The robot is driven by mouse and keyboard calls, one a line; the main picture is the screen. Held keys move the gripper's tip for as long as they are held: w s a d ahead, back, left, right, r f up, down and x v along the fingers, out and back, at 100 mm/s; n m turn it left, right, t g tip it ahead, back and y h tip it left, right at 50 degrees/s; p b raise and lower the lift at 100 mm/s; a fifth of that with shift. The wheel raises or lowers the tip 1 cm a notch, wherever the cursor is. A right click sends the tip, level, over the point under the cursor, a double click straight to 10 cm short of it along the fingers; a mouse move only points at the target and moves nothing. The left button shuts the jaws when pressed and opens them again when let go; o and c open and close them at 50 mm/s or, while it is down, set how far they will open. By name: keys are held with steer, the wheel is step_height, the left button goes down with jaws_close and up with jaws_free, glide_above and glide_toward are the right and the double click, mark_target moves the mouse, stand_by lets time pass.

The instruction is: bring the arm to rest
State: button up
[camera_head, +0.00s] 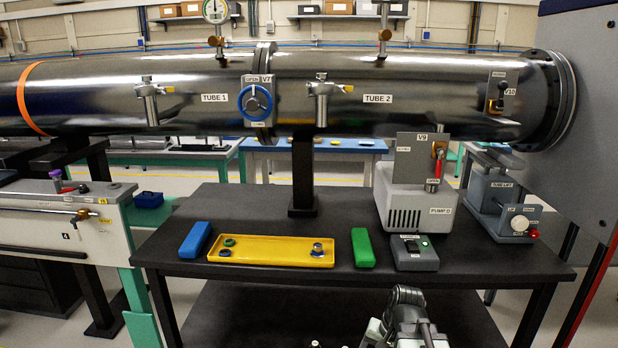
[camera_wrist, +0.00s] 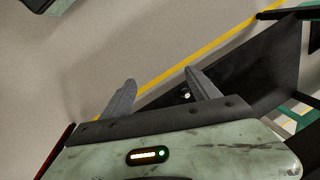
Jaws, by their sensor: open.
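My gripper (camera_wrist: 160,88) shows in the wrist view with its two grey fingers spread apart and nothing between them. Beyond the fingers are the pale floor, a yellow floor line and a dark surface. In the head view part of my arm shows at the bottom, right of centre, in front of the black table (camera_head: 300,205). The fingertips cannot be made out in that view.
On the table are a blue block (camera_head: 195,240), a yellow tray (camera_head: 270,258) with small parts, a green block (camera_head: 362,248), a switch box (camera_head: 414,254) and a pump (camera_head: 412,205). Steel tubes (camera_head: 200,100) run above. A grey panel (camera_head: 575,120) stands at right.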

step_height(320, 180, up, 28)
steer(key=s+a+n+g+h+p, duration=0.1)
steer(key=n+p, duration=0.3)
steer(key=p, duration=2.4)
steer(key=shift+s+a+h+p, duration=0.3)
steer(key=shift+s+h, duration=0.2)
steer(key=shift+s, duration=0.3)
